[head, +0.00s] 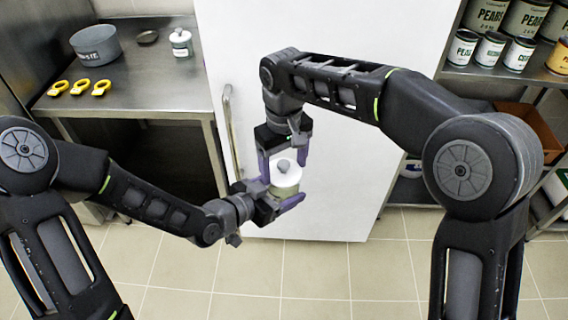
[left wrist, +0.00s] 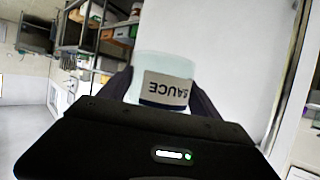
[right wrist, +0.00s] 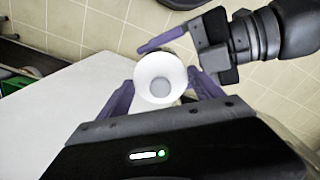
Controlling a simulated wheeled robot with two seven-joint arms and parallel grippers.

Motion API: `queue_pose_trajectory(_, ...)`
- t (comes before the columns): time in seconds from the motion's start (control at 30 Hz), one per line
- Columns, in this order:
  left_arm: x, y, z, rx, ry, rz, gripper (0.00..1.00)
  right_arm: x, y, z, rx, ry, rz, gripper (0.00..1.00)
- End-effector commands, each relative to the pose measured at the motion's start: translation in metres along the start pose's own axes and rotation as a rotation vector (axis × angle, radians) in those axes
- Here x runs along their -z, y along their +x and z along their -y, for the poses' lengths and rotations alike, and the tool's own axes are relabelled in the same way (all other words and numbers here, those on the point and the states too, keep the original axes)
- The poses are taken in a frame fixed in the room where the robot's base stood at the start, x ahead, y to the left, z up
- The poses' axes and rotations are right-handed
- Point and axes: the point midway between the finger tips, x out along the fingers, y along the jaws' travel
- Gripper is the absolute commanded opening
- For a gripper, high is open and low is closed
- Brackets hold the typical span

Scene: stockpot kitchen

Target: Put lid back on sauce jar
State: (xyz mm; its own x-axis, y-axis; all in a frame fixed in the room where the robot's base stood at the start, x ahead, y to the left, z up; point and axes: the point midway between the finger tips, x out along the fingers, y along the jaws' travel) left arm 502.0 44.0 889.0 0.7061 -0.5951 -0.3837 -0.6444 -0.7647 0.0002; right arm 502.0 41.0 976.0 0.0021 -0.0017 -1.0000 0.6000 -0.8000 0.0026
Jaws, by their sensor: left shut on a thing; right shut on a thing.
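The sauce jar (head: 283,190), pale green glass, is held up in front of the white panel. My left gripper (head: 274,197) is shut on it from the side. In the left wrist view the jar (left wrist: 150,64) shows its SAUCE label upside down. The white lid (head: 288,178) with a grey knob is at the jar's top, between the fingers of my right gripper (head: 283,163), which is shut on it from above. The right wrist view shows the lid (right wrist: 160,68) from above, covering the jar's mouth. I cannot tell whether the lid is fully seated.
A steel counter (head: 140,100) at the left holds a grey pot (head: 96,45), a dark round thing (head: 147,37), another lidded jar (head: 181,43) and yellow rings (head: 80,88). Shelves with cans (head: 490,48) and an orange-brown bin (head: 528,125) stand at the right. The tiled floor (head: 320,270) is clear.

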Motion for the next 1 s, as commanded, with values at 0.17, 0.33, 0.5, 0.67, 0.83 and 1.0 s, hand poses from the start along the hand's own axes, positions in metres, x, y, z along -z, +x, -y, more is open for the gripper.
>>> queue_pose_trajectory(0.17,0.001,0.0,0.0,0.0,0.001,-0.003,0.0,0.0,0.0,0.0,0.0,0.0,0.0,0.37)
queue_pose_trajectory(0.33,0.001,0.0,0.0,0.0,0.001,-0.003,0.0,0.0,0.0,0.0,0.0,0.0,0.0,0.37)
queue_pose_trajectory(0.5,0.001,0.0,0.0,0.0,0.001,-0.003,0.0,0.0,0.003,0.0,0.0,0.0,0.001,0.37)
queue_pose_trajectory(0.67,0.001,0.0,0.0,0.0,0.001,-0.003,0.0,0.0,0.007,0.0,0.0,0.0,0.001,0.37)
queue_pose_trajectory(0.83,0.001,0.0,0.0,0.0,0.001,-0.003,0.0,0.0,0.01,0.0,0.0,0.0,0.0,0.37)
queue_pose_trajectory(1.0,0.001,0.0,0.0,0.0,0.001,-0.003,0.0,0.0,0.012,0.0,0.0,0.0,0.001,0.79)
